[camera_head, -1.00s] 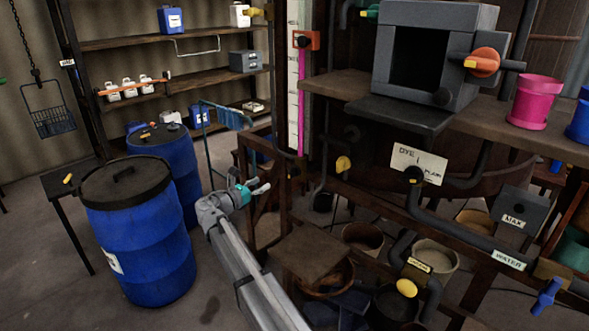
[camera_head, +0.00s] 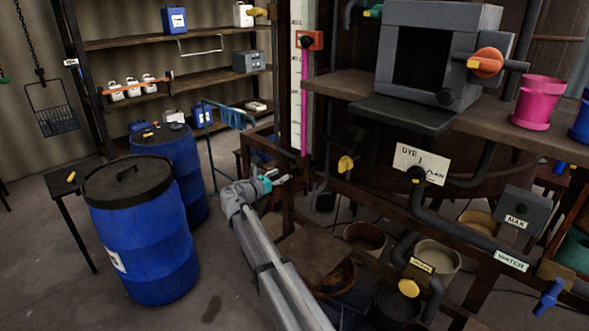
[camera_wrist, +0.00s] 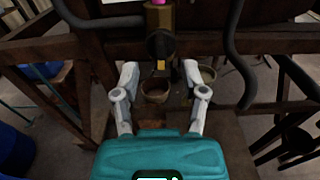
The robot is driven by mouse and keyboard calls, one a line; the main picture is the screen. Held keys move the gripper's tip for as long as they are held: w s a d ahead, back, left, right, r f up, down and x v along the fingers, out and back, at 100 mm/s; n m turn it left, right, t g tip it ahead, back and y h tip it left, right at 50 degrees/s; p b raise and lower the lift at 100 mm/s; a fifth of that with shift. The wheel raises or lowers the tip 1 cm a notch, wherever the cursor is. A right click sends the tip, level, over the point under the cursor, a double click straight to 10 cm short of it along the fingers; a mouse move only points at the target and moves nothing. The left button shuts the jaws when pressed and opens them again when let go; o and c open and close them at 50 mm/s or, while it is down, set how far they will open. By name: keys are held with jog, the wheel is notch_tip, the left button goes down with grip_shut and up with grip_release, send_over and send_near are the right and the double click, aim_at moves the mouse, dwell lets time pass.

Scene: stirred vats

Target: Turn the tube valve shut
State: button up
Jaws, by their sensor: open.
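The tube is a tall sight tube with pink liquid (camera_head: 303,110) beside a white scale in the head view. In the wrist view, a brass valve body (camera_wrist: 159,18) sits under the pink end of the tube, with a dark round knob or handle (camera_wrist: 160,43) facing me. Its exact turn position is too dark to tell. My gripper (camera_wrist: 161,82) is open and empty, its two fingers apart below and in front of the knob, with no contact visible. In the head view my gripper (camera_head: 278,179) is left of and below the tube's lower end.
Dark wooden frame beams (camera_wrist: 255,110) surround the valve, and dark pipes run on both sides. Bowls (camera_wrist: 155,90) stand below. In the head view, blue drums (camera_head: 140,230) stand left of my arm, and a yellow-handled valve (camera_head: 345,164) is right of the tube.

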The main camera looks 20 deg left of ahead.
aim_at(292, 169)
jog(key=shift+x, duration=3.5)
